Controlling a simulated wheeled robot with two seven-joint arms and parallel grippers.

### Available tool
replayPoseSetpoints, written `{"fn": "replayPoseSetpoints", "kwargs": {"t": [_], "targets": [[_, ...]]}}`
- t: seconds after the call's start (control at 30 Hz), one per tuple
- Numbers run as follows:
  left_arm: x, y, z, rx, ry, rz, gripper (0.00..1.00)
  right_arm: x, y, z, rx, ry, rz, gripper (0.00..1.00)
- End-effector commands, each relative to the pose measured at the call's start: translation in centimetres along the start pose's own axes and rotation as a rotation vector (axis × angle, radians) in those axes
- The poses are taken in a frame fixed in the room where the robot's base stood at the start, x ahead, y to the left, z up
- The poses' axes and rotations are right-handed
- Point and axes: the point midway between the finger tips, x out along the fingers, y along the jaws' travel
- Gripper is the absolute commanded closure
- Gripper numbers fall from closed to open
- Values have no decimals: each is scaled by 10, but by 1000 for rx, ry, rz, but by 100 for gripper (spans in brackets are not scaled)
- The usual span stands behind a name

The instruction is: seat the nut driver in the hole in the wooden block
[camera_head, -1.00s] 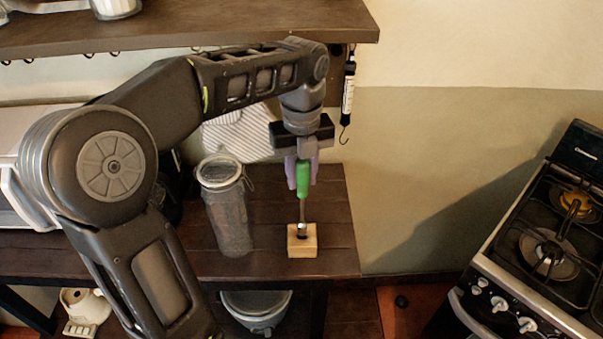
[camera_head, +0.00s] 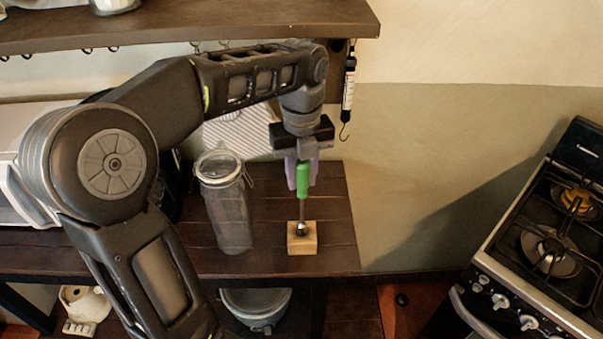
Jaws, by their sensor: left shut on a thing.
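The nut driver (camera_head: 302,181) has a green handle and a metal shaft that points down. My left gripper (camera_head: 302,174), with purple fingers, is shut on the green handle from above. The small wooden block (camera_head: 302,246) stands on the dark wooden table near its right front corner. The driver's tip is at the top of the block, over the hole, and hides most of it. I cannot tell how deep the tip is in the hole. The driver looks nearly upright. My right gripper is not in view.
A tall clear jar (camera_head: 228,205) with a clamp lid stands left of the block. A stove (camera_head: 540,250) is at right.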

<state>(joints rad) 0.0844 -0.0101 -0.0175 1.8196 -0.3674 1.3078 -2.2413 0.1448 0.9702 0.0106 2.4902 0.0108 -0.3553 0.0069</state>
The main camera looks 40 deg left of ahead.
Motion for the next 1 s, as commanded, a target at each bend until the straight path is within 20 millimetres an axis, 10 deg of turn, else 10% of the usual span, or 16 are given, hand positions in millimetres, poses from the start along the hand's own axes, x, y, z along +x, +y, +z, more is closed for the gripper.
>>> {"fn": "replayPoseSetpoints", "kwargs": {"t": [1.0], "targets": [[26,0,0,0,0,0,100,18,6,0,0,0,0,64]]}}
